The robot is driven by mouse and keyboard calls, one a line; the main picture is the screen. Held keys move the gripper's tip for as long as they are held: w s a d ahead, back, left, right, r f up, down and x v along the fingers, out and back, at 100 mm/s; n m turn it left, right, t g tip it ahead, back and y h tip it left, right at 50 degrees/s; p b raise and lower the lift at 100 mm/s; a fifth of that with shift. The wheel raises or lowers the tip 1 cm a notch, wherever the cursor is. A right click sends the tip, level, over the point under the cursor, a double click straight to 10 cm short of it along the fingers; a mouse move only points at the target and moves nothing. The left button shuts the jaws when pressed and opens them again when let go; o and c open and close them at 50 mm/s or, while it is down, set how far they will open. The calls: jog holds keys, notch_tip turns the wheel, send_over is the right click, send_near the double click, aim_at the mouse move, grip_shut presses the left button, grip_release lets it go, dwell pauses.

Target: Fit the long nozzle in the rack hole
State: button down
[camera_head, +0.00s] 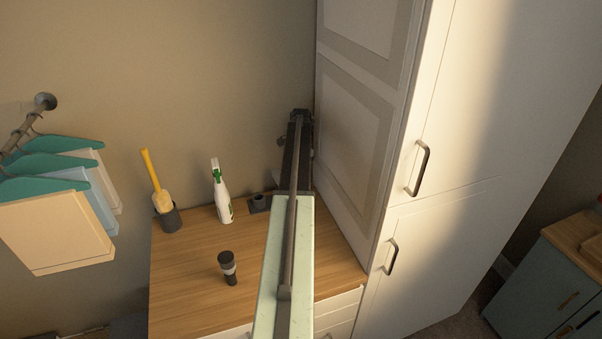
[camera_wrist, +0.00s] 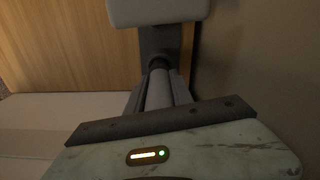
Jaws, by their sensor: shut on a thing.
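In the wrist view my gripper (camera_wrist: 160,75) is shut on a pale grey tube (camera_wrist: 159,92), which looks like the long nozzle. A dark collar is at its far end. A grey piece and a pale blocky head (camera_wrist: 155,11) show beyond the collar; I cannot tell if they are part of it. In the head view my arm reaches toward the back wall, and the arm hides most of the gripper and the held thing. A small dark block with a raised round socket (camera_head: 259,201), likely the rack, sits at the back of the wooden top, left of my arm.
The wooden top (camera_head: 185,290) holds a white spray bottle (camera_head: 222,202), a dark cup with a yellow-handled brush (camera_head: 169,217), and a black torch-like cylinder (camera_head: 229,269). A tall white cabinet (camera_head: 365,120) stands close right of my arm. Clothes hang at left. The top's front left is clear.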

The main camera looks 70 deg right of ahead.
jog(key=shift+f+b, duration=1.15)
jog(key=shift+f, duration=0.05)
dwell(0.4)
jog(key=c, duration=1)
grip_release()
jog(key=shift+c, duration=0.2)
notch_tip(320, 180, up, 8)
jog(key=p, duration=0.8)
jog(key=shift+f, duration=0.1)
